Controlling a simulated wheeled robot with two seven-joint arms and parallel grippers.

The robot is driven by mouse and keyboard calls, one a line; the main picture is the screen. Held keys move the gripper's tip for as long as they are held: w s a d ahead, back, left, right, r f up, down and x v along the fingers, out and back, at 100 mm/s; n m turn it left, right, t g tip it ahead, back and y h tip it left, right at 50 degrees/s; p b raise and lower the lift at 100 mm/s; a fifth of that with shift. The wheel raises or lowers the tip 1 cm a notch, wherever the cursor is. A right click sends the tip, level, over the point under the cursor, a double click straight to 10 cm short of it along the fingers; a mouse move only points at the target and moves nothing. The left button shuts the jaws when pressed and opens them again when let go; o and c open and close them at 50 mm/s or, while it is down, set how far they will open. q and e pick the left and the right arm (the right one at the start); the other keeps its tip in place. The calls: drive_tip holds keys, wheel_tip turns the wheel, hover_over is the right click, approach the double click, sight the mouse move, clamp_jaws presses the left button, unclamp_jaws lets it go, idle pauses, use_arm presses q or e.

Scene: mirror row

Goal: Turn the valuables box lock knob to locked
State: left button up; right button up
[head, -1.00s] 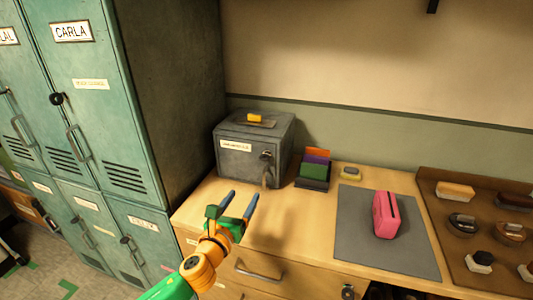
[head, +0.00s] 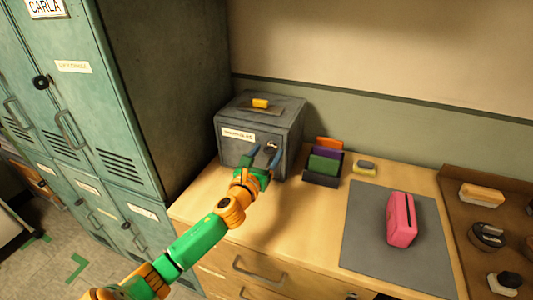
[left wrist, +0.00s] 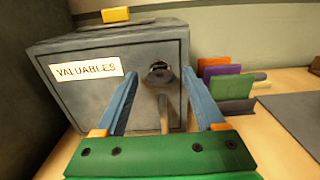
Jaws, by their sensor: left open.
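The grey valuables box (head: 232,150) stands on the wooden counter against the wall. In the left wrist view its front (left wrist: 72,95) carries a "VALUABLES" label, and the lock knob (left wrist: 160,74) sits right of the label. Something thin hangs below the knob; I cannot tell exactly what it is. My left gripper (head: 264,158) is at the box's front, open, with its blue fingers on either side of the knob. In the left wrist view the gripper (left wrist: 165,100) is apart from the knob, which shows between the fingers. My right gripper is not in view.
An orange-yellow block (head: 261,103) lies on the box lid. A dark holder (head: 322,178) with coloured cards stands right of the box. A pink object (head: 401,220) stands on a grey mat (head: 360,245). Green lockers (head: 75,100) rise at the left.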

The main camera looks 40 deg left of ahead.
use_arm(q)
drive_tip(key=shift+s, duration=0.15)
drive_tip(key=shift+r, duration=0.1)
drive_tip(key=c, duration=0.3)
drive_tip(key=shift+s, duration=0.1)
clamp_jaws()
